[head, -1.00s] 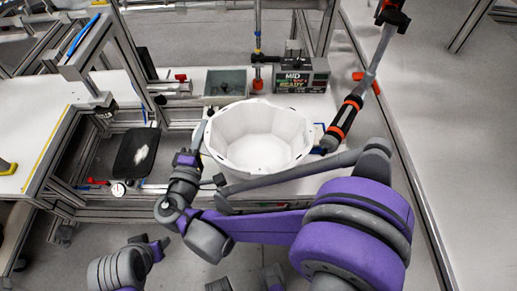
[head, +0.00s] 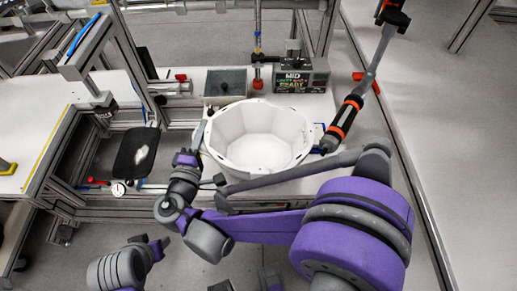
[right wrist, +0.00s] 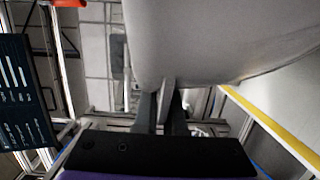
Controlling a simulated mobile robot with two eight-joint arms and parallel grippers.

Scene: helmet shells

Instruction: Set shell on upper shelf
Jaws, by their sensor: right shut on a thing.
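The shell (head: 258,138), a white, open, many-sided bowl, stands with its opening up over the workbench in the head view. My right gripper (head: 199,138) is shut on its left rim. In the right wrist view the shell (right wrist: 220,40) fills the upper right as a pale curved wall, with its edge between the two fingers (right wrist: 166,110). Its underside is hidden, so I cannot tell if it touches the bench. Part of my left arm shows low at the left, but its jaws are not clear. I cannot tell which surface is the upper shelf.
A display box reading READY (head: 302,76) and a grey tray (head: 226,83) stand behind the shell. An orange-banded tool (head: 343,122) hangs close at its right. A black pad (head: 137,152) lies left. A white bench (head: 30,140) with a yellow strip is further left.

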